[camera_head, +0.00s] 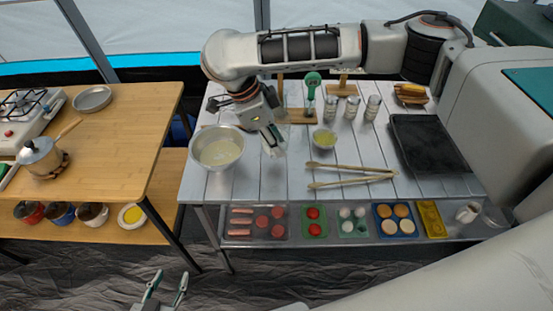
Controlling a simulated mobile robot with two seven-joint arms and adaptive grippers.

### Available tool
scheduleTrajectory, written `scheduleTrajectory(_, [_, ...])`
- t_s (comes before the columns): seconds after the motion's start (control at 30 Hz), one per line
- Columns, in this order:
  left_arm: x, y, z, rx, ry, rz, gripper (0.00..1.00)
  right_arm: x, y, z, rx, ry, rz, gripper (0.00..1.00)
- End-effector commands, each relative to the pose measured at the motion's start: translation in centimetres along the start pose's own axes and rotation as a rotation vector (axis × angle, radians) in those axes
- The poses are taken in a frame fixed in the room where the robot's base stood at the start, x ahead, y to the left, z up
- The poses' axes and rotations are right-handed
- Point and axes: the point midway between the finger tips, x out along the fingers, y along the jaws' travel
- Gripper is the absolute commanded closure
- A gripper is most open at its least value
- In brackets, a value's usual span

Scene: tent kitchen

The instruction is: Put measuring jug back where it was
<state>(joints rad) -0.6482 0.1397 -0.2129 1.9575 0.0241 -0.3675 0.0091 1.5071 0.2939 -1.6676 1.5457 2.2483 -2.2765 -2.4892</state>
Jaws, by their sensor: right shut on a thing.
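My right gripper (271,134) reaches down over the grey slatted table, just right of the metal bowl. It is shut on a clear, see-through thing, apparently the measuring jug (279,148), which is faint and partly hidden by the fingers. I cannot tell whether the jug touches the table. The metal bowl (209,163) holds a pale cream liquid. My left gripper (166,286) is low at the bottom edge, in front of the tables, with its fingers apart and nothing between them.
A small bowl of yellow liquid (324,139), wooden tongs (350,175), several shakers (352,107) and a black griddle (420,143) stand on the grey table (240,188). Food trays (257,222) fill the shelf below. A wooden table (120,130) stands left, across a gap.

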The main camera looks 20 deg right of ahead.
Motion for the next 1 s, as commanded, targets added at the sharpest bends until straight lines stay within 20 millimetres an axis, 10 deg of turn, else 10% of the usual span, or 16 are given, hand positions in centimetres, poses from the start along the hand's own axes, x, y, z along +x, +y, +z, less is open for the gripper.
scheduleTrajectory(0.6, [0.6,0.1,0.9,-0.001,0.002,0.000,0.60,5.8,0.2,2.2,0.000,0.000,0.001,1.00])
scheduleTrajectory(0.93, [0.6,0.1,0.8,-0.001,0.002,0.000,0.60,5.8,0.1,2.2,0.000,0.000,-0.002,1.00])
scheduleTrajectory(1.0, [0.6,0.1,0.8,-0.001,0.002,0.000,0.60,5.9,0.1,2.3,0.000,0.000,-0.001,0.62])
